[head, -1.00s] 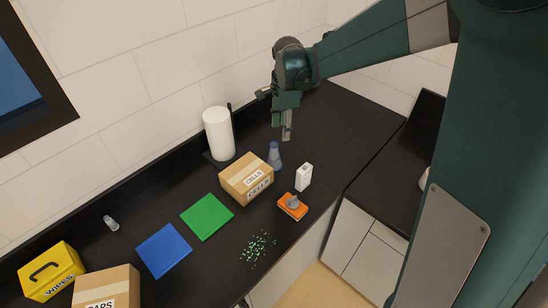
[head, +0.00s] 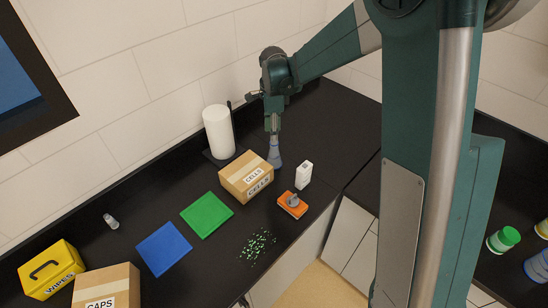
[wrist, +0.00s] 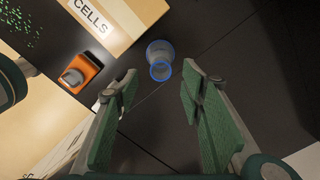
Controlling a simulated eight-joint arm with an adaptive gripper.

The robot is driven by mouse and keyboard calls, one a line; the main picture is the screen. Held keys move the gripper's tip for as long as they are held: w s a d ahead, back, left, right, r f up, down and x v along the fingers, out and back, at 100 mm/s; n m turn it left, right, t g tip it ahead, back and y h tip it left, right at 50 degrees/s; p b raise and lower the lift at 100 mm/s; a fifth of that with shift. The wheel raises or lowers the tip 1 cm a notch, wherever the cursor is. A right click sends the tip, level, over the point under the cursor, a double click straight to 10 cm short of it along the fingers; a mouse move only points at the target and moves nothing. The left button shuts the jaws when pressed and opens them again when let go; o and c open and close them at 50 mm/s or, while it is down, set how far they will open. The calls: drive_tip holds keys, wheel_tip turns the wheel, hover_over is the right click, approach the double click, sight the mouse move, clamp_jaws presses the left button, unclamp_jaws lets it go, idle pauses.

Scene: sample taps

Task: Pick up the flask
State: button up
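The flask (head: 275,157) is a grey-blue conical vessel standing upright on the black counter, just right of the CELLS box. In the wrist view the flask (wrist: 160,58) shows from above with a blue rim, ahead of and between the fingertips. My gripper (head: 273,124) is directly above the flask in the head view, pointing down. In the wrist view my gripper (wrist: 160,78) has its two green-padded fingers spread apart with nothing between them. Whether a fingertip touches the flask cannot be told.
The CELLS box (head: 246,178) stands close to the flask's left. A white bottle (head: 304,175) and an orange block with a grey piece (head: 293,204) are to the right and front. A paper towel roll (head: 218,132) stands behind left. The counter right of the flask is clear.

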sight(274, 154)
drive_tip(key=shift+f, duration=1.2)
drive_tip(key=shift+f, duration=0.1)
wheel_tip(274, 154, down, 5)
drive_tip(key=shift+d+p, duration=0.15)
drive_tip(key=shift+p, duration=0.2)
drive_tip(key=shift+w, duration=0.1)
drive_tip(key=shift+c, duration=0.3)
drive_tip(key=c, duration=0.9)
